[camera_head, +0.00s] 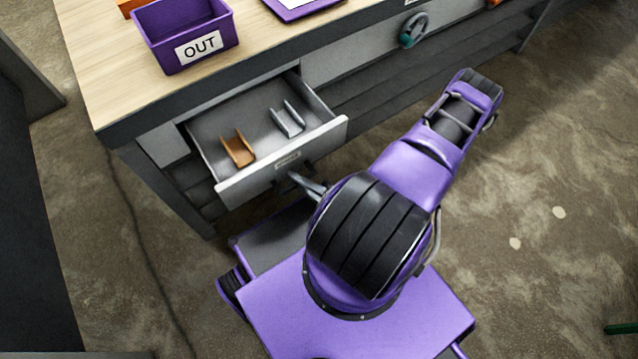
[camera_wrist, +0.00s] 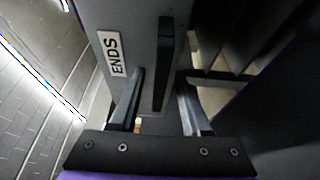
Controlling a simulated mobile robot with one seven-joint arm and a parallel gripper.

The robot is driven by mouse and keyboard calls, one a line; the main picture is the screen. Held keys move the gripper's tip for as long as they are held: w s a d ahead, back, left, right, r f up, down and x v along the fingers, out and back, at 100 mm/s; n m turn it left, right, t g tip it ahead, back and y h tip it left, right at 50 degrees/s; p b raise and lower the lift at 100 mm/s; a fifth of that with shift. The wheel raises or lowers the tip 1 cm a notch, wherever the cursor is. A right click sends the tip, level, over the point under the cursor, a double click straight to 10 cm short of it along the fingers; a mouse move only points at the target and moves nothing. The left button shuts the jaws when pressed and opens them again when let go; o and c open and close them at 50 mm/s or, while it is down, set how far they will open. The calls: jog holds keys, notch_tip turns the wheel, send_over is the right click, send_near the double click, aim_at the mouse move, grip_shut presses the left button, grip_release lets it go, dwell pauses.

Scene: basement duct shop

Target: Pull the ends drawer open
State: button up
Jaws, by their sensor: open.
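The ends drawer (camera_head: 235,190) stands pulled out from the bench, its inside showing from above. An orange-brown channel piece (camera_head: 238,150) and a silver-grey channel piece (camera_head: 287,120) lie in it. In the wrist view the drawer front (camera_wrist: 135,15) bears an ENDS label (camera_wrist: 113,53) and a dark bar handle (camera_wrist: 164,60). My gripper (camera_wrist: 160,78) is open, with one finger on each side of the handle; contact cannot be told. In the head view my gripper (camera_head: 307,184) is at the drawer front, partly hidden by my arm.
A purple OUT bin (camera_head: 185,45) and a purple tray (camera_head: 300,8) sit on the wooden bench top (camera_head: 100,75).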

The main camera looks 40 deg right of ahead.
jog(key=shift+s, duration=0.1)
jog(key=v, duration=1.7)
jog(key=shift+s, duration=0.15)
